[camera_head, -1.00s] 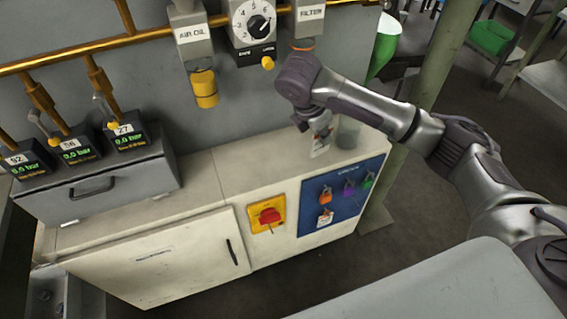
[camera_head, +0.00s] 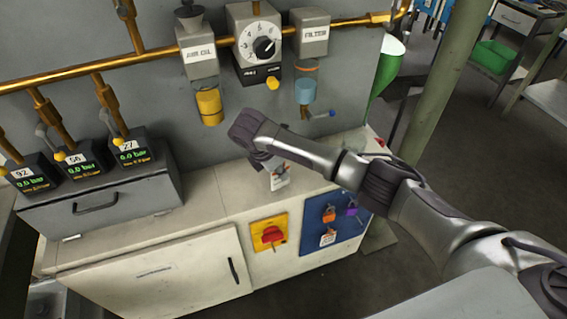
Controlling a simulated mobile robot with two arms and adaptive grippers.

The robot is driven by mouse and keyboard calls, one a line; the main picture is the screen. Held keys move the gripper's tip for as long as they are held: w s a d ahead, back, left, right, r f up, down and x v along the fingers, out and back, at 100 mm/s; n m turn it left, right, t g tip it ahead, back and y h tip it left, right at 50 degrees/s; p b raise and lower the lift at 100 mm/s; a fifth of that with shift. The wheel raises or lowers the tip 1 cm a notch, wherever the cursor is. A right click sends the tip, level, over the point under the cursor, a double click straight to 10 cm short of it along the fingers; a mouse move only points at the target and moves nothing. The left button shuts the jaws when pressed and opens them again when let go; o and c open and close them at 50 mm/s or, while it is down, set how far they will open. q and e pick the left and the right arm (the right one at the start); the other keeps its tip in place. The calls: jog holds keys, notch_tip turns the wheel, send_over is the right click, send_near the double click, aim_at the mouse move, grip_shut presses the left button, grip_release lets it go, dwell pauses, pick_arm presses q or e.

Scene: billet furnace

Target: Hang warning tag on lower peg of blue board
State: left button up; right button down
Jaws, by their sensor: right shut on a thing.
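My right gripper (camera_head: 270,163) is above the cabinet top, seen from above and partly hidden by its own wrist. It is shut on a white warning tag (camera_head: 279,182) with dark and red marks, which hangs below it. The blue board (camera_head: 315,252) is on the cabinet's front, to the right of and below the gripper. On it are an orange padlock (camera_head: 329,213), a purple padlock (camera_head: 351,208) and, lower, a small white and orange tag-like piece (camera_head: 327,238). My arm covers the board's upper right. The lower peg cannot be made out. My left gripper is not in view.
A red rotary switch (camera_head: 272,236) on a yellow plate is left of the board. The filter (camera_head: 306,90), air-oil unit (camera_head: 208,105) and dial (camera_head: 264,47) hang above the cabinet (camera_head: 215,205).

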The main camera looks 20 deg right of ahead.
jog(key=shift+f, duration=0.15)
jog(key=c, duration=1.7)
grip_release()
jog(key=shift+f, duration=0.1)
jog(key=shift+c, duration=0.2)
jog(key=o, duration=0.4)
jog(key=shift+o, duration=0.2)
